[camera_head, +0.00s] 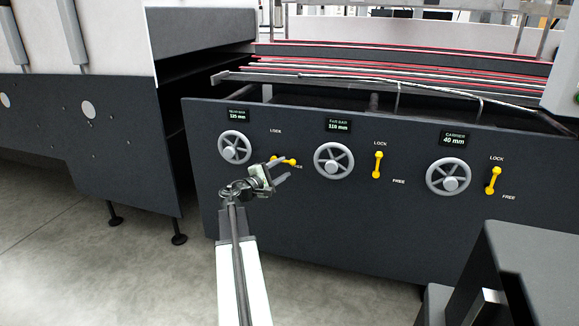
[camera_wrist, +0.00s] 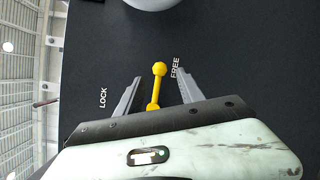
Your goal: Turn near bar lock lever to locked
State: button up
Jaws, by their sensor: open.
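The near bar lock lever (camera_head: 290,161) is yellow and lies about horizontal, its knob end by the FREE label, on the dark panel below the 125 mm display. In the wrist view the yellow lever (camera_wrist: 158,86) shows between the two fingers, its round knob close to FREE and away from LOCK. My gripper (camera_head: 285,168) is open in front of the lever and partly hides it and the label. In the wrist view my gripper (camera_wrist: 158,76) has a finger on each side of the lever, with visible gaps. Contact is not visible.
The near bar handwheel (camera_head: 235,148) is left of the lever. Two other yellow levers, the middle one (camera_head: 377,165) and the right one (camera_head: 493,181), stand upright by LOCK. Handwheels (camera_head: 334,161) and (camera_head: 448,176) sit beside them. A dark block (camera_head: 525,265) fills the lower right.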

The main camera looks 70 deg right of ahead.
aim_at(290, 163)
jog(key=x, duration=0.4)
jog(key=shift+s+d, duration=0.1)
jog(key=shift+d, duration=0.3)
grip_shut()
jog(key=shift+a, duration=0.1)
dwell(0.8)
